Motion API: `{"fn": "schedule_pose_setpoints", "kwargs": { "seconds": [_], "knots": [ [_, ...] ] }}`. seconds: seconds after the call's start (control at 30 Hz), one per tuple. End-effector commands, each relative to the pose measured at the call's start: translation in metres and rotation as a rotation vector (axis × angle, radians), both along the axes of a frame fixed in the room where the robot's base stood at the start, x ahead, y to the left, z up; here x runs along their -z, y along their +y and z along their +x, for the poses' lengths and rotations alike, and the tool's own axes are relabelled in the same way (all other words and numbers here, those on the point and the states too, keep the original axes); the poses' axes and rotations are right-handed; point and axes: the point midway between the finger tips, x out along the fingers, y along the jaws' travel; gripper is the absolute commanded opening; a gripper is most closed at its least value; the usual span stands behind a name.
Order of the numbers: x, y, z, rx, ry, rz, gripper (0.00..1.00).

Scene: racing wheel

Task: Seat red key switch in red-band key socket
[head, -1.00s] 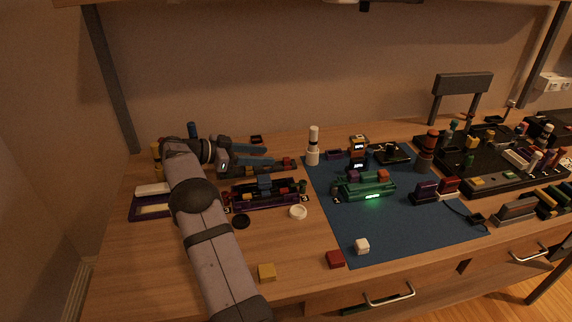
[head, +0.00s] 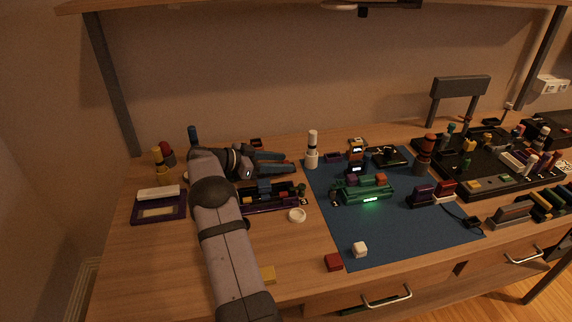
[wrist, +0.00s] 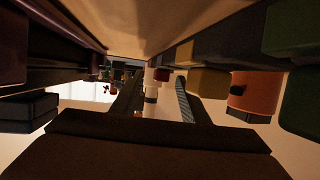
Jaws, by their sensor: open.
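A small red block (head: 333,262), possibly the red key switch, lies near the front edge of the desk in the head view. A white bottle-shaped thing (wrist: 150,94) shows beyond the gap. I cannot make out a red-band key socket; my arm and gripper hide part of the rack area.
A green lit unit (head: 366,192) with coloured blocks stands on the blue mat (head: 395,235). A white-topped post (head: 312,150) stands just right of my gripper. In the wrist view, an orange block (wrist: 255,92) is close at right.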

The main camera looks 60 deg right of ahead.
Motion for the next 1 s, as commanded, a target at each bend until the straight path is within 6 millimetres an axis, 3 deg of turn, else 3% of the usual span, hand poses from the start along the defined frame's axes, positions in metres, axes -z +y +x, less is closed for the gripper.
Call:
{"fn": "schedule_pose_setpoints", "kwargs": {
  "seconds": [0.27,0.47,0.83,1.0],
  "knots": [
    [0.001,-0.003,-0.002,-0.001,-0.001,-0.001,0.41],
    [0.001,-0.003,-0.001,-0.001,0.0,0.0,0.0],
    [-0.001,-0.003,-0.001,0.0,-0.002,-0.001,0.0],
    [-0.017,-0.003,-0.001,-0.001,-0.003,-0.003,0.0]
  ]
}}
